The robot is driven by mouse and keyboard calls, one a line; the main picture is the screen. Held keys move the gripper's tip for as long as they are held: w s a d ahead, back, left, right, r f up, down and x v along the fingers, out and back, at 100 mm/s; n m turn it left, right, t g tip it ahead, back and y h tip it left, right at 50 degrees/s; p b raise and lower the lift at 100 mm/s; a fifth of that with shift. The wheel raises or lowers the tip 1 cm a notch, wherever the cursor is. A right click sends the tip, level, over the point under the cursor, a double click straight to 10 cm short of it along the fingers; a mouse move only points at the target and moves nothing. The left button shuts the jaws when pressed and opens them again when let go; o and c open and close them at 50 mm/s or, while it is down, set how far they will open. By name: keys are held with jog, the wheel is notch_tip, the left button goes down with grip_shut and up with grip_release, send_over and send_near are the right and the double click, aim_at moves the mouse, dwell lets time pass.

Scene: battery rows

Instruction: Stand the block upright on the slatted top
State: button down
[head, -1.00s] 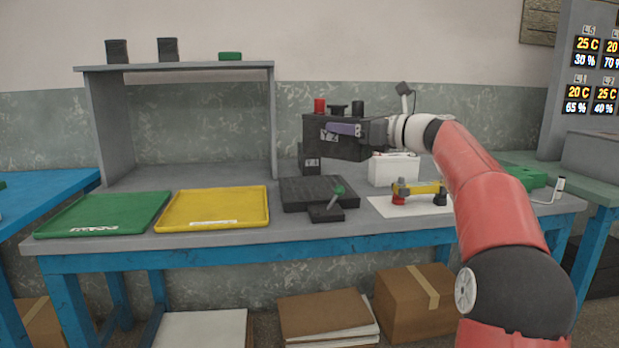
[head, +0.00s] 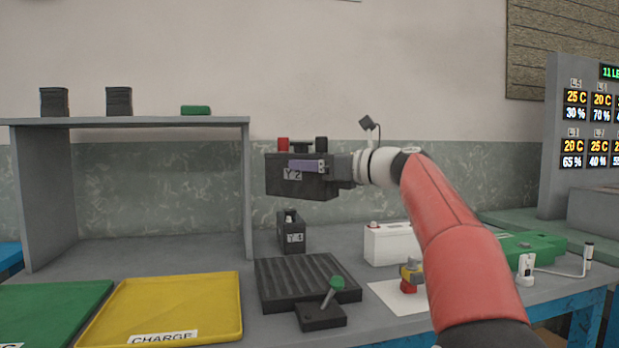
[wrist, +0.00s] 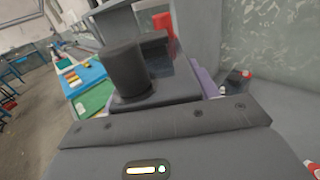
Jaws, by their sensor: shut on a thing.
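A dark grey block like a battery (head: 295,188), labelled "Y 2", hangs upright in the air with a red and a black terminal on top. My gripper (head: 308,166) is shut on it near its top right, with a purple finger along the front face. In the wrist view the block's black terminal (wrist: 125,70) and red terminal (wrist: 163,27) show close up. The black slatted top (head: 300,275) is on the bench, below and in front of the block, with nothing standing on its slats. A green-knobbed lever (head: 334,283) sits at its front right.
A smaller dark block (head: 290,235) stands behind the slatted top, below the held block. A white battery (head: 390,244) is to the right. Yellow (head: 205,284) and green (head: 85,290) trays lie left. A grey shelf (head: 130,122) rises at back left.

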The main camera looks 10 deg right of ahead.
notch_tip(320, 180, down, 17)
jog(key=b, duration=0.6)
jog(key=shift+r, duration=0.1)
jog(key=shift+c, duration=2.1)
grip_release()
jog(key=shift+f, duration=0.25)
jog(key=shift+s+d, duration=0.1)
jog(key=v, duration=1.2)
jog(key=shift+r, duration=0.1)
